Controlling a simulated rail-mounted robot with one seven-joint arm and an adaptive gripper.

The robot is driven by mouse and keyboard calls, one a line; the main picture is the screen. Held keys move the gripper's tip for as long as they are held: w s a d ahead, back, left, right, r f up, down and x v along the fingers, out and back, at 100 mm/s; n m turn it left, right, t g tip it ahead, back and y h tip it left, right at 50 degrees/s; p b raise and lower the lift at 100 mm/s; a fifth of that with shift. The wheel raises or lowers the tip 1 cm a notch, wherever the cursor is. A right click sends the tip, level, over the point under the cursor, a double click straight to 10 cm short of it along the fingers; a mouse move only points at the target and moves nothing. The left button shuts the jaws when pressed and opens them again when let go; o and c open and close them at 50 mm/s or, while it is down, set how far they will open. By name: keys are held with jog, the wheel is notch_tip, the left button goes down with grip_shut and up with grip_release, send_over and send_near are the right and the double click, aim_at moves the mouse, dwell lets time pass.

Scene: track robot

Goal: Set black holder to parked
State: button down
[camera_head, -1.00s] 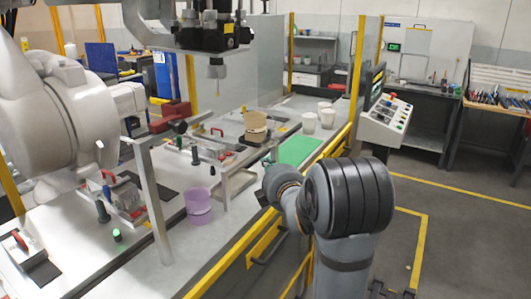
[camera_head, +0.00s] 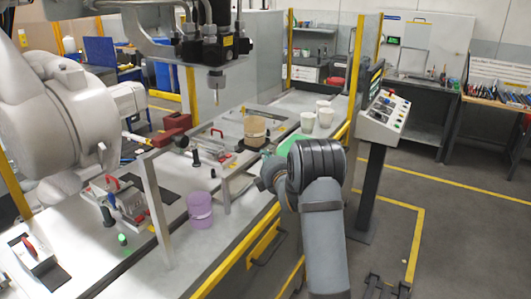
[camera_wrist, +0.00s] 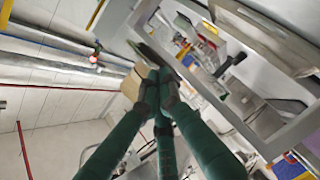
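Several black parts show in the head view, and I cannot tell for sure which is the black holder. One upright black grip (camera_head: 107,217) stands at the near clamp fixture on the left. Another upright black grip (camera_head: 195,157) stands by the middle fixture. In the wrist view a dark handle (camera_wrist: 236,60) shows to the right of my gripper. In the head view my own arm mostly hides the gripper, beside the bench's right edge.
A purple bucket (camera_head: 200,212) stands near the bench's front edge, beside a grey metal post frame (camera_head: 157,205). A tan bucket (camera_head: 255,131) and white cups (camera_head: 308,121) stand farther back. A control console (camera_head: 383,117) stands right of the bench.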

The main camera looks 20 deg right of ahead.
dwell(0.3)
jog(key=shift+w+d+r+b, duration=0.1)
jog(key=shift+w+d+b, duration=0.2)
jog(key=shift+d+b, duration=0.25)
jog(key=shift+w+d+b, duration=0.25)
jog(key=shift+d+b, duration=0.15)
jog(key=shift+b, duration=0.1)
jog(key=s+a+r+b, duration=0.1)
jog(key=s+a+b, duration=0.1)
jog(key=s, duration=0.4)
jog(key=s+a+r+b, duration=0.1)
jog(key=s+a+b, duration=0.2)
jog(key=s, duration=0.3)
jog(key=shift+a+b, duration=0.3)
jog(key=shift+b, duration=0.55)
